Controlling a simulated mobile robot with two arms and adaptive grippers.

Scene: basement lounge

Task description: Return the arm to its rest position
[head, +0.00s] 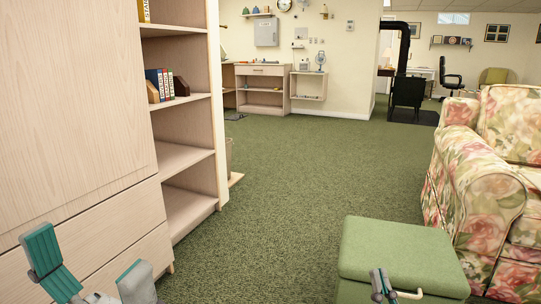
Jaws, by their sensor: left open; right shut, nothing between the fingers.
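My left gripper (88,258) is at the lower left edge of the head view. Its two teal-padded fingers are spread wide, with nothing between them. It is in front of the drawers of the pale wooden cabinet (85,120); I cannot tell how close it is to them. My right gripper (381,280) is at the bottom edge, right of centre, seen against the green ottoman (395,250). Its fingers are together and empty. A small pale curved piece (410,294) shows beside it; I cannot tell what it is. Both arms are mostly out of view.
A floral sofa (475,195) stands at the right, beside the ottoman. An open shelf with several books (160,85) is part of the cabinet side at left. Green carpet (290,190) is clear through the middle. A black stove (407,92) and a wooden desk (262,88) stand far back.

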